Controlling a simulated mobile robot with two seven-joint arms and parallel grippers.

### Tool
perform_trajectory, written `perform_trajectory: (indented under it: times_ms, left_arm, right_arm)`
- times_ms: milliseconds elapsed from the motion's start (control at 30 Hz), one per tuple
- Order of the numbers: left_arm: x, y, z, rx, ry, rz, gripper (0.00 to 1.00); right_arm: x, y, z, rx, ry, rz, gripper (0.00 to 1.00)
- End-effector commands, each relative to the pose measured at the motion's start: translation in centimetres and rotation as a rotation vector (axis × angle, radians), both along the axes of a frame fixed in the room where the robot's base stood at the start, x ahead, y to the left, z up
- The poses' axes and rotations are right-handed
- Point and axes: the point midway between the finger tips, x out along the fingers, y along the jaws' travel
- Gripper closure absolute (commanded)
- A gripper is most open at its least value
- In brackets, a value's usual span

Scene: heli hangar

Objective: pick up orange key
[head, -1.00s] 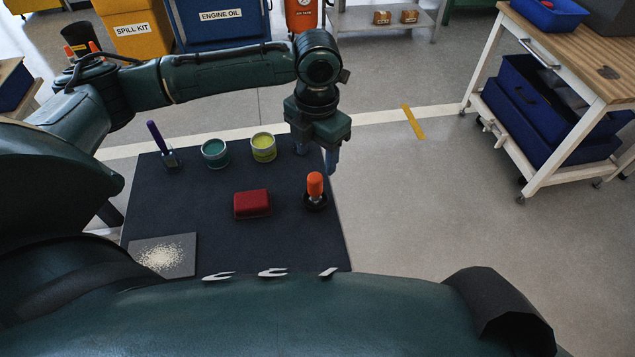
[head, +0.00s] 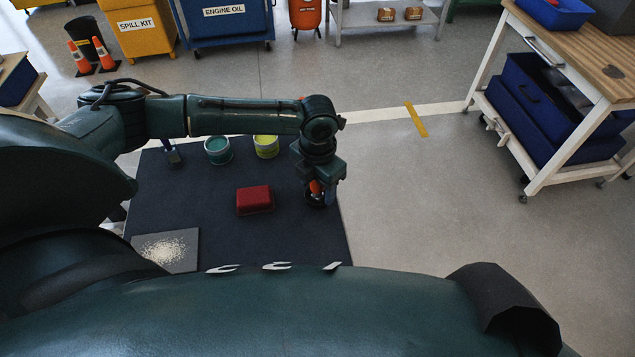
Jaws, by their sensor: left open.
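The orange key (head: 315,187) stands upright in a dark round base at the right side of the dark table mat (head: 220,235). My left gripper (head: 320,192) points down right over it. Its fingers are open and lie around or just beside the orange handle; I cannot tell whether they touch it. The gripper body hides the key's top and part of its base. My right gripper is not in view.
A red block (head: 254,200) lies left of the key. A teal can (head: 218,150) and a yellow-green can (head: 266,146) stand behind, under my arm. A tray of pale grains (head: 170,250) lies front left. A wooden-topped cart (head: 575,50) stands right across open floor.

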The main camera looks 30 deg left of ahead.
Motion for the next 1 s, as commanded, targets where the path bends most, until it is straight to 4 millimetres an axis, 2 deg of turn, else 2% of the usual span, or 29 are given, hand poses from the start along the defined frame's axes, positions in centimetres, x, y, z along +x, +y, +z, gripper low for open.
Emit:
perform_trajectory:
  times_ms: [133, 767, 1000]
  left_arm:
    - [0.0, -0.01, 0.01, 0.0, 0.0, 0.0, 0.45]
    - [0.0, -0.01, 0.05, 0.0, 0.0, 0.0, 0.96]
    - [0.03, -0.01, 0.18, 0.0, -0.001, 0.0, 0.98]
  right_arm:
    - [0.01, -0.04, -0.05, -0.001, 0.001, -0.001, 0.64]
    - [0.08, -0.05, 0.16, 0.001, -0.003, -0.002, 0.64]
    - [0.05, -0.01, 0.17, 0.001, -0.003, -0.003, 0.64]
